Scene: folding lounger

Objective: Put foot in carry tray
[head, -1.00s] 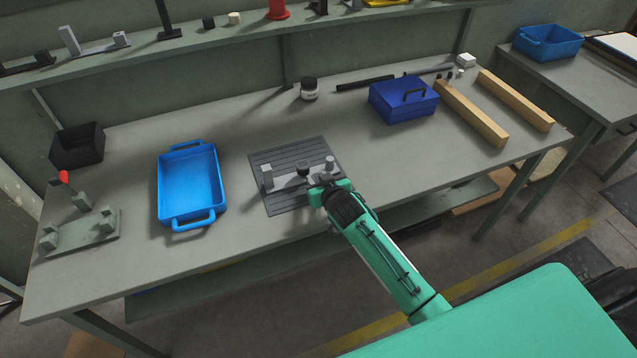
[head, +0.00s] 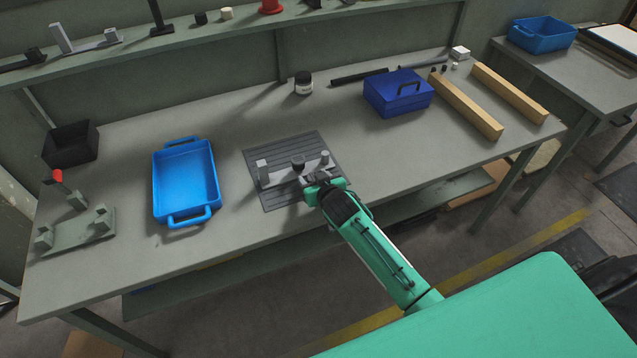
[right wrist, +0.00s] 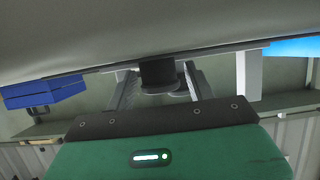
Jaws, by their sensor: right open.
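The foot, a short black round piece (head: 298,161), stands on a grey bar on the slatted dark mat (head: 275,198) in the head view. In the right wrist view the black piece (right wrist: 158,76) shows between the two fingers of my right gripper (right wrist: 160,88), which are apart on either side of it. In the head view my right gripper (head: 307,180) is low over the mat's front right part, close to the foot. The carry tray, blue with two handles (head: 186,180), sits left of the mat and looks empty. My left gripper is not in view.
Grey upright posts (head: 263,171) stand near the foot. A green-grey fixture with a red-tipped lever (head: 77,231) and a black bin (head: 70,144) are at the left. A blue lidded box (head: 398,92) and wooden beams (head: 466,104) are at the right. Bare table lies between tray and mat.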

